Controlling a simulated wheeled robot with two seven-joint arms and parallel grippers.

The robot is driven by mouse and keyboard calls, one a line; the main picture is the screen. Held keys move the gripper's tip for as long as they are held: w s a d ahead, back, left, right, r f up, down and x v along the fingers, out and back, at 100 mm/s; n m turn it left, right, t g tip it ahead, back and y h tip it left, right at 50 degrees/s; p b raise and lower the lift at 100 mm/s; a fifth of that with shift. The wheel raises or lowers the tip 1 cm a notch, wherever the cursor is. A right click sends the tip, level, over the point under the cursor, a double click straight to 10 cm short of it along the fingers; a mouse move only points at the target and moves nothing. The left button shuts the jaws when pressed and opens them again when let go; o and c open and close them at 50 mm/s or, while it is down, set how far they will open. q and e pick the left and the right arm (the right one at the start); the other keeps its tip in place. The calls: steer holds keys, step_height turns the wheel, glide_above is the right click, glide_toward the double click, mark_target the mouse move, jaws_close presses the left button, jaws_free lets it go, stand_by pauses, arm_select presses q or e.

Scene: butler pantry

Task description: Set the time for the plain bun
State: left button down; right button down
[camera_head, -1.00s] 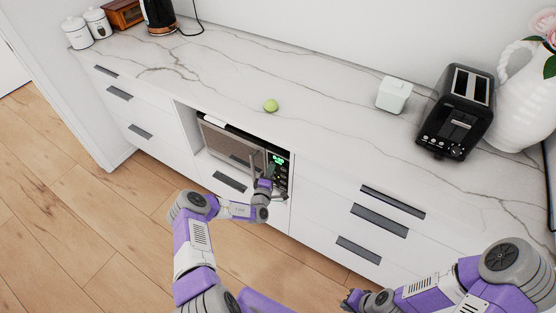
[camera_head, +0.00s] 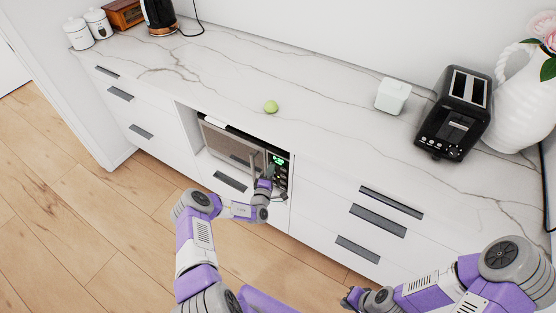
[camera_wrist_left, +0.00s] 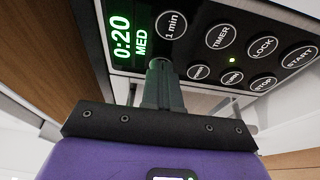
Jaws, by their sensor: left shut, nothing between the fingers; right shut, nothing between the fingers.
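The microwave (camera_head: 230,146) sits in a cabinet niche under the counter with its door shut. Its control panel (camera_head: 281,178) is on the right side. In the left wrist view the green display (camera_wrist_left: 122,38) reads 0:20 MED. The "1 min" button (camera_wrist_left: 173,25), TIMER button (camera_wrist_left: 219,36) and START button (camera_wrist_left: 298,58) show, with LOCK, STOP and smaller ones. My left gripper (camera_head: 269,172) is shut and empty at the panel; its fingertips (camera_wrist_left: 160,66) are just below the "1 min" button. Contact cannot be told. My right gripper (camera_head: 351,298) is shut, low and away. No bun is visible.
Drawers with dark handles (camera_head: 378,221) flank the niche. The wooden floor (camera_head: 80,210) is clear.

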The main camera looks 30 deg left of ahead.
arm_select(q)
steer(key=shift+s, duration=0.1)
steer(key=s+a+p, duration=0.1)
steer(key=s+p, duration=0.8)
steer(key=s, duration=0.6)
steer(key=shift+w+a, duration=0.1)
stand_by(0.5)
